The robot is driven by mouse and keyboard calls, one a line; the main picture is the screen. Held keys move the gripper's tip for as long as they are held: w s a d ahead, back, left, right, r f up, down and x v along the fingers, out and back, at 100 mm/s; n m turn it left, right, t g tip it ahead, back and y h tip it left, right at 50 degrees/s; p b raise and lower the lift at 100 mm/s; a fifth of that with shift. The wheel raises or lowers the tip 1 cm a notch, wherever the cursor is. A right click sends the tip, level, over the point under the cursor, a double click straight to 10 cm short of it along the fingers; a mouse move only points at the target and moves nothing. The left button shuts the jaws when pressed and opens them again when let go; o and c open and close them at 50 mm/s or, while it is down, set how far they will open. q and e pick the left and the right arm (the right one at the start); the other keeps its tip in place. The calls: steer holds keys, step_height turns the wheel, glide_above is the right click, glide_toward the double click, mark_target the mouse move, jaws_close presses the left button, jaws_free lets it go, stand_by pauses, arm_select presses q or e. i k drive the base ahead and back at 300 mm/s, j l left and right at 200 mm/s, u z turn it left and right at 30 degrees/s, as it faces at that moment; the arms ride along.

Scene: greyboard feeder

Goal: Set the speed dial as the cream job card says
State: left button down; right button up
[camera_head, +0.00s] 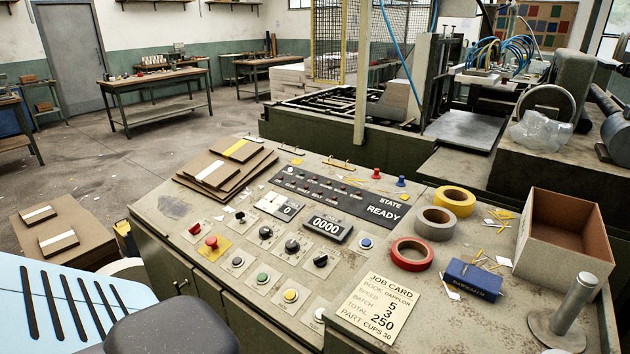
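The cream job card (372,308) lies on the right part of the control desk (160,232). Its speed line appears to read 5, its batch line 3 and its total line 250. Three round black dials sit in a slanting row on the desk: a left dial (266,232), a middle dial (292,246) and a right dial (320,260). Their labels and pointer settings are too small to read, so I cannot tell which is the speed dial. A counter (327,226) shows 0000. The state panel (384,212) reads READY. Neither of my grippers is in view.
A red mushroom button (211,242) and several coloured push buttons surround the dials. Tape rolls, including a red one (411,254), a blue box (473,279), an open carton (563,238) and a metal post (567,304) stand at right. Brown boards (225,163) lie at back left.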

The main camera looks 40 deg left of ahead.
mark_target(265, 232)
steer(key=u, duration=1.7)
